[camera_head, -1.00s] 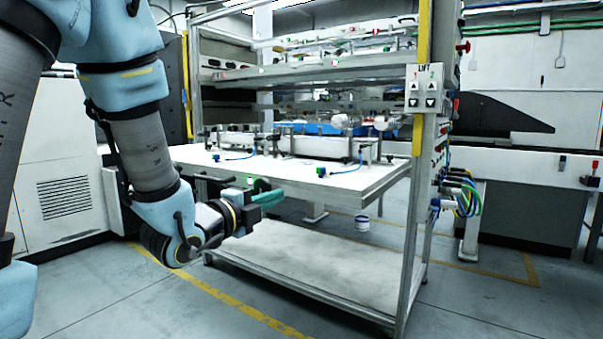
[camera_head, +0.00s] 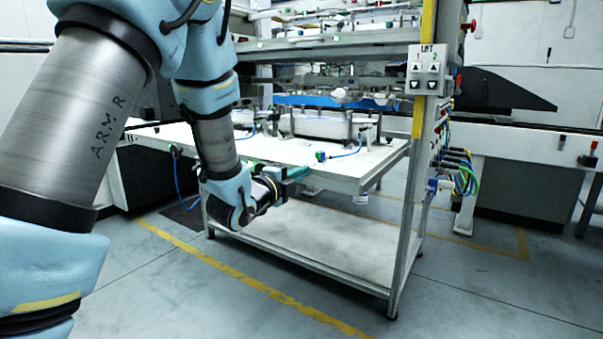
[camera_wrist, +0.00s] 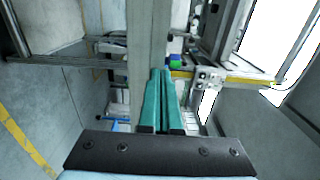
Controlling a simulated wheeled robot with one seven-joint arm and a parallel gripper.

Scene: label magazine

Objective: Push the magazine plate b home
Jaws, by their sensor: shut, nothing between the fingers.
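A white plate (camera_head: 350,171) juts out at mid height from the front of the metal rack; I take it for a magazine plate, but no letter b is readable. My gripper (camera_head: 306,170) has its green fingers shut and empty, in front of the plate's front edge in the head view. Whether they touch it I cannot tell. In the wrist view the shut fingers (camera_wrist: 161,72) point towards a long grey bar and rack fittings. My arm hides part of the plate's left side.
The rack's right post carries a LIFT button box (camera_head: 427,70) and bundled coloured hoses (camera_head: 458,172). Small clamps with blue hoses (camera_head: 343,153) sit on the plate. A lower shelf (camera_head: 310,243) is bare. Open floor with yellow lines lies in front.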

